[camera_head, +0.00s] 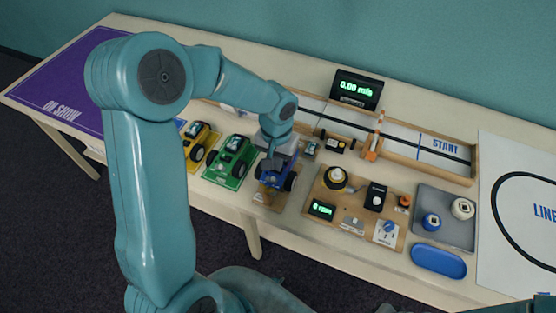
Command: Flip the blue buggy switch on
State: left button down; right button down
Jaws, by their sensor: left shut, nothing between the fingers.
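The blue buggy (289,182) stands on a small wooden board (262,199) near the middle of the table, with black wheels showing. My left gripper (270,163) is directly over the buggy's back part, pointing down, shut and with nothing in it. The fingertips are close to the buggy; I cannot tell whether they touch it. The buggy's switch is not visible, as the gripper and wrist cover that part. My right gripper does not show.
A green buggy (232,161) and a yellow buggy (200,143) stand left of the blue one. A wooden test board (340,226) with a green readout is on the right. A grey tray (460,234) and blue dish (438,261) lie further right. A walled track (400,143) runs behind.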

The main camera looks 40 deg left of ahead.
pick_arm(q)
jog(key=r+p, duration=0.2)
jog(key=r, duration=0.1)
jog(key=r+p, duration=0.1)
jog(key=r, duration=0.1)
jog(key=shift+w+d+r+p, duration=0.1)
jog(key=shift+w+d+p, duration=0.1)
jog(key=shift+d+p, duration=0.1)
jog(key=r+b, duration=0.1)
notch_tip(320, 180, up, 8)
jog(key=f, duration=0.1)
send_over(282, 171)
jog(key=d, duration=0.1)
jog(key=shift+w+d+r, duration=0.1)
jog(key=shift+w+r, duration=0.05)
jog(key=shift+r, duration=0.1)
jog(key=shift+d, duration=0.1)
